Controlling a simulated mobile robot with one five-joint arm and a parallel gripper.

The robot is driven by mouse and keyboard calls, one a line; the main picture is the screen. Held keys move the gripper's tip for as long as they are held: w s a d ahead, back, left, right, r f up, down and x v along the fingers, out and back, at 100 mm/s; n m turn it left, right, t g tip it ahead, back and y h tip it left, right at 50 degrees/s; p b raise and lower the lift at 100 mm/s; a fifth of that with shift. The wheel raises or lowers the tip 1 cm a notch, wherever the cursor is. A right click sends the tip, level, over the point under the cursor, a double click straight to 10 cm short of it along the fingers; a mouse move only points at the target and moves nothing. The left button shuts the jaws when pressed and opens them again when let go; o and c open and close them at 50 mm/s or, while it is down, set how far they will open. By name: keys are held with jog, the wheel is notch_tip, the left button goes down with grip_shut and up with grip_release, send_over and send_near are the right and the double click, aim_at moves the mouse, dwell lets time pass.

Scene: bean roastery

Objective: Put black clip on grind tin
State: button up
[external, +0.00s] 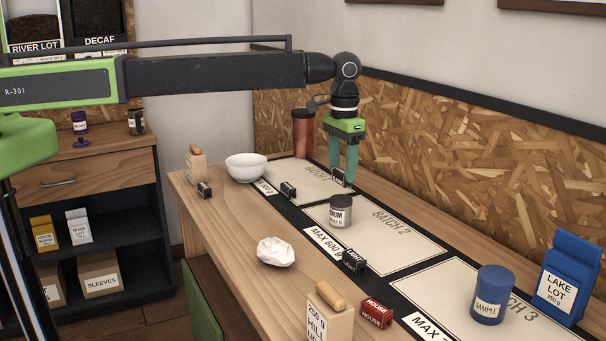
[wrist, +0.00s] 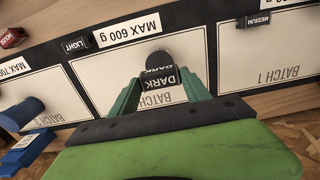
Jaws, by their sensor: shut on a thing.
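My gripper (external: 344,176) points down with its teal fingers shut on a small black clip (external: 338,178). In the wrist view the clip (wrist: 158,82) sits between the fingertips (wrist: 160,88) and reads DARK in white. A grey tin (external: 340,213) with a dark lid and a pale label stands upright on the BATCH 2 panel. Its label is only partly readable. In the external view the clip is above and behind the tin, apart from it. In the wrist view the tin's lid (wrist: 158,59) shows just beyond the clip, which partly hides it.
A MEDIUM clip (external: 288,191), a LIGHT clip (external: 354,261) and a red HOUSE block (external: 376,313) lie along the black border. A white bowl (external: 246,167), crumpled paper (external: 276,251), a blue SAMPLE tin (external: 491,295) and a reddish tumbler (external: 303,133) stand apart. The wall is close behind my gripper.

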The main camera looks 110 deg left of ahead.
aim_at(342, 171)
jog(key=shift+f+b, duration=2.15)
jog(key=shift+f, duration=0.1)
jog(key=o, duration=1.3)
jog(key=shift+r, duration=0.15)
jog(key=shift+r, duration=0.1)
notch_tip(342, 171, up, 12)
jog(key=p, duration=1.2)
jog(key=shift+r+p, duration=0.2)
jog(key=shift+p, duration=0.15)
jog(key=shift+f, duration=0.1)
